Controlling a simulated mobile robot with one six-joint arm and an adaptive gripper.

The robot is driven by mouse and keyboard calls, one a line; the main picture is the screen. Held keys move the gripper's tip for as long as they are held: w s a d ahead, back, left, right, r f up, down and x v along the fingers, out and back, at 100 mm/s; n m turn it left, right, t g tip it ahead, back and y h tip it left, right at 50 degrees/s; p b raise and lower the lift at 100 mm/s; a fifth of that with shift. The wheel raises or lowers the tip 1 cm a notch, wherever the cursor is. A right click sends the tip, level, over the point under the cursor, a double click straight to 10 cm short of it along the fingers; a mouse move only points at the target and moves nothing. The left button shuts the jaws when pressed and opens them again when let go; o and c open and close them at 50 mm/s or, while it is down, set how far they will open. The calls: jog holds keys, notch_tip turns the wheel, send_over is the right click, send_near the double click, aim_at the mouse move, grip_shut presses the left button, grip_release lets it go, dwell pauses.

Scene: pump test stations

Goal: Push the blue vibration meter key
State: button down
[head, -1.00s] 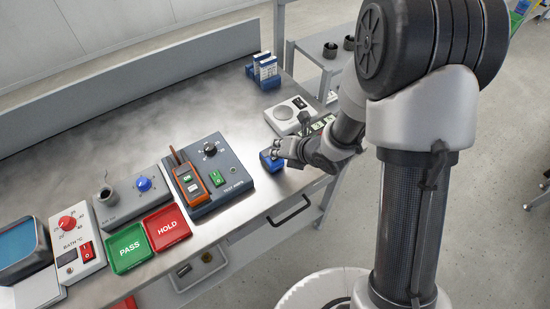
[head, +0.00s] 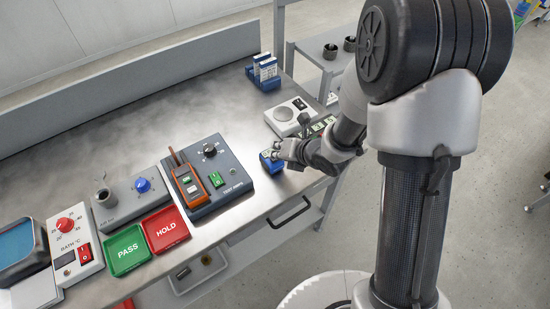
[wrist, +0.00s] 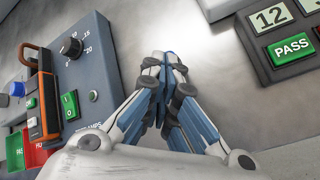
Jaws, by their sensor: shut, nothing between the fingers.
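Blue shows around and between the fingers there, but I cannot clearly separate device from fingers.
Left of my gripper is the TEST AMPS panel (head: 232,185) with an orange clamp meter (head: 191,185). Farther left are the red HOLD tray (head: 166,229) and green PASS tray (head: 127,250). A round-topped scale (head: 284,113) stands behind. A green PASS key (wrist: 290,46) is at the wrist view's right.

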jog(key=shift+r, duration=0.4)
jog(key=shift+r, duration=0.1)
notch_tip(320, 180, up, 6)
jog(key=p, duration=0.3)
jog(key=shift+p, duration=0.35)
